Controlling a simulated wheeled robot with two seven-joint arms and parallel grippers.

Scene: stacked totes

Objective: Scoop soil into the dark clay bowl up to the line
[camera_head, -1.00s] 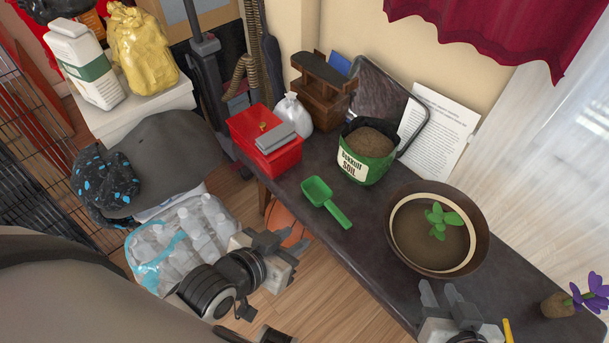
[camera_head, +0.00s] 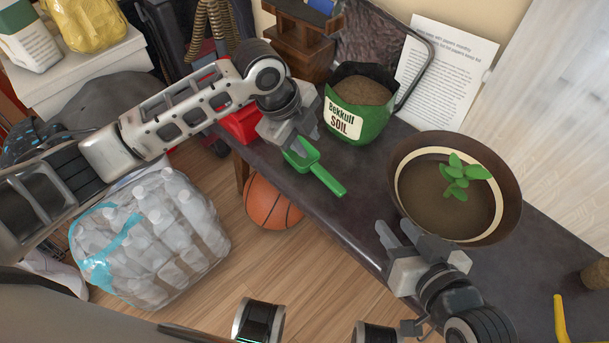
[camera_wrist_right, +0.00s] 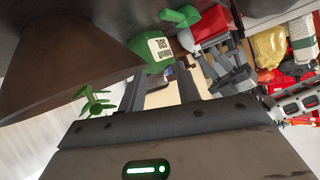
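The dark clay bowl (camera_head: 514,190) stands on the table at right, with a pale inner ring, brown soil and a green plant (camera_head: 461,178); the bowl (camera_wrist_right: 70,65) is also in the right wrist view. The green soil bag (camera_head: 358,121), open and full of soil, stands behind the scoop. The green scoop (camera_head: 326,178) lies on the table. My left gripper (camera_head: 302,142) is open just above the scoop's head, partly covering it; I cannot tell whether they touch. My right gripper (camera_head: 402,234) is open and empty in front of the bowl's near-left side.
A red box (camera_head: 240,125) is partly hidden behind my left arm. A wooden stand (camera_head: 300,45) and a propped paper sheet (camera_head: 445,75) are at the back. A yellow object (camera_head: 560,320) is at the lower right. Bottles (camera_head: 155,240) and a basketball (camera_head: 272,203) are on the floor.

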